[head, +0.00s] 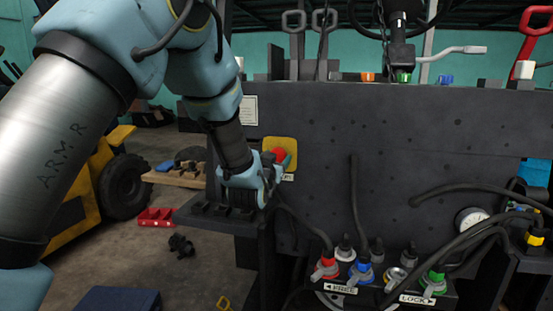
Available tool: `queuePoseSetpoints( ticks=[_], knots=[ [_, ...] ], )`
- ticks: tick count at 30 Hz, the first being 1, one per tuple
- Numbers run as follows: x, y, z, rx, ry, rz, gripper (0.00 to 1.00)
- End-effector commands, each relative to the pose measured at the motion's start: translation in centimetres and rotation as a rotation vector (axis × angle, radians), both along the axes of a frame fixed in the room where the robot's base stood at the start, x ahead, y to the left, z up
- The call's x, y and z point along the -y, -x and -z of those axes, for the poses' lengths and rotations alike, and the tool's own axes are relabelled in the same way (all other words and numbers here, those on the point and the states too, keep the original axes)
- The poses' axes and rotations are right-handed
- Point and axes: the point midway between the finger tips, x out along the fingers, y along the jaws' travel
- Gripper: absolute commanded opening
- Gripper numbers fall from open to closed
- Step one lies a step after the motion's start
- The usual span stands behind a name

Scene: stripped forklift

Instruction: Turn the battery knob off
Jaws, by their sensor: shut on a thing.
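The battery knob (281,156) is red and sits on a yellow square plate (290,144) on the left part of the dark grey panel. My gripper (273,170) reaches in from the left at the knob's lower left and is shut on it. My wrist and fingers hide part of the knob and the lower left of the plate. The fingertips are small and partly hidden, and the angle of the knob cannot be told.
The dark panel (400,150) fills the middle and right. Below are colored hose couplings (362,272) with several black hoses, and a gauge (471,221) at right. A dark ledge (215,215) lies under my gripper. A yellow vehicle (85,190) and a red tray (156,217) are at left.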

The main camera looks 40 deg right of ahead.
Motion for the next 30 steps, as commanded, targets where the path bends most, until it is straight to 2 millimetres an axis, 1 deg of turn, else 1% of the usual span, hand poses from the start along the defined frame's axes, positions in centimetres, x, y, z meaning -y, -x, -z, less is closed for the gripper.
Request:
queuePoseSetpoints(
  ticks=[7,14,30],
  knots=[
    [-0.01,-0.01,0.19,-0.021,0.015,0.000,0.09],
    [-0.03,-0.05,0.49,-0.117,0.079,-0.001,0.09],
    [-0.09,-0.14,0.63,-0.531,0.347,0.001,0.09]
  ],
)
